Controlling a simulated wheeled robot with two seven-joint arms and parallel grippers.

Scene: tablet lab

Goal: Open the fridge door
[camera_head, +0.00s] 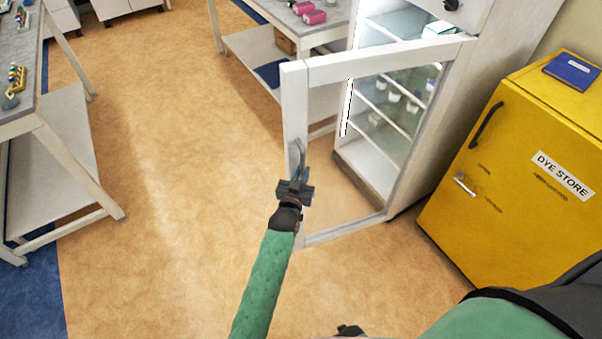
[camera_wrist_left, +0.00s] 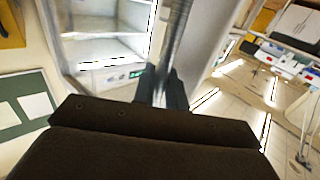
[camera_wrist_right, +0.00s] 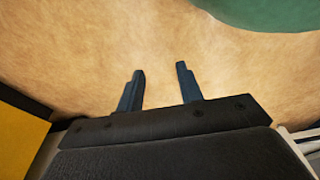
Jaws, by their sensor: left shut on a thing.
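The fridge is a white cabinet (camera_head: 400,208) with lit shelves (camera_head: 385,110) holding small containers. Its glass-paned door (camera_head: 375,66) stands open, swung out toward me, with its free edge at the left. My left gripper (camera_head: 301,172) is at that free edge, shut on the metal door handle (camera_head: 298,150). In the left wrist view the handle (camera_wrist_left: 178,40) runs up from between the fingers (camera_wrist_left: 162,88).
A yellow dye store cabinet (camera_head: 515,190) stands right of the fridge, with a blue book (camera_head: 572,69) on top. A workbench (camera_head: 40,110) is at the left, and another table (camera_head: 275,42) is behind the door. The floor (camera_head: 165,190) left of the door is clear.

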